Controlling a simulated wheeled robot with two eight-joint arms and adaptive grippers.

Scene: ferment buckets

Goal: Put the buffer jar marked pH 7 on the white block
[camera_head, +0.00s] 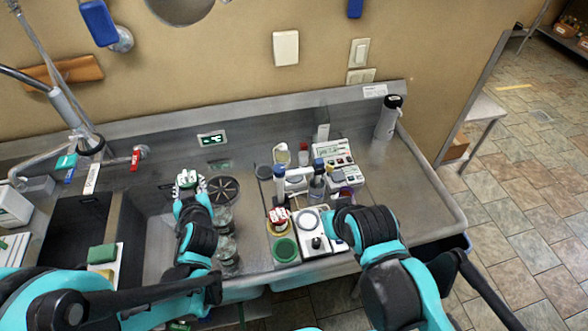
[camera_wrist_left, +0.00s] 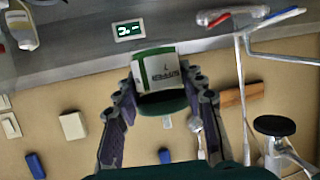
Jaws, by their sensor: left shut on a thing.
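My left gripper (camera_head: 188,182) is shut on a small jar (camera_wrist_left: 160,72) with a white label and green bands, held over the left part of the steel bench. In the left wrist view the gripper (camera_wrist_left: 161,100) has its fingers on both sides of the jar, and the label's print looks upside down and is too small to read surely. In the head view the jar (camera_head: 187,177) shows at the fingertips. A white flat-topped unit (camera_head: 312,243) stands front centre; I cannot tell whether it is the white block. My right gripper (camera_head: 332,224) is beside this unit, its fingers mostly hidden.
A red-and-white labelled jar (camera_head: 278,219) and a green-lidded jar (camera_head: 286,250) stand left of the white unit. Blue-capped tubes (camera_head: 280,172) and a meter (camera_head: 333,152) stand behind. A dark round drain (camera_head: 223,190) lies right of my left gripper.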

